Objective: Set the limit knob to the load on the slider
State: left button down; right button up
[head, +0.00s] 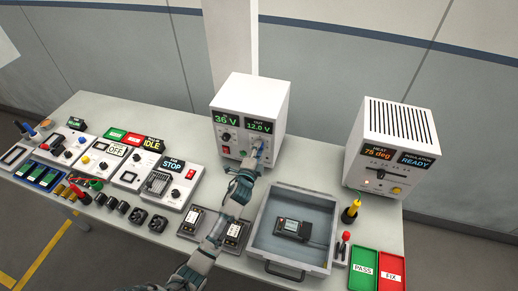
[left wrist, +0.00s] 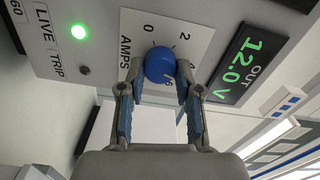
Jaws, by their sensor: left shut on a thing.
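The limit knob is a round blue knob (left wrist: 160,64) on a white AMPS dial plate (left wrist: 188,24) marked 0, 2 and 6, on the power supply's front. In the left wrist view my left gripper (left wrist: 158,76) has a fingertip on each side of the knob and is shut on it. In the head view the left gripper (head: 254,157) is at the lower right front of the white power supply (head: 245,98) and hides the knob. The supply reads 36 V and OUT 12.0 V. The load on a slider cannot be told for sure. My right gripper is not in view.
A heat box (head: 390,150) reading 75 deg stands right, with a small slider on its front. A grey tray (head: 262,250) holding a dark device (head: 292,228) lies in front of the supply. PASS (head: 363,268) and FIX (head: 391,271) bins are at right. Several devices crowd the left.

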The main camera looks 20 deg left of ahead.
pick_arm(q)
jog(key=shift+s+a+f+n+p, duration=0.15)
jog(key=shift+n+p, duration=0.7)
jog(key=shift+n, duration=1.75)
jog(key=shift+w+d+f+n+p, duration=0.15)
jog(key=shift+n+p, duration=0.65)
jog(key=shift+n, duration=1.8)
jog(key=shift+s+a+f+n+p, duration=0.15)
jog(key=shift+n+p, duration=0.7)
jog(key=shift+n, duration=1.75)
jog(key=c, duration=0.8)
grip_release()
jog(key=shift+c, duration=0.2)
jog(key=shift+o, duration=0.3)
jog(key=shift+r, duration=0.25)
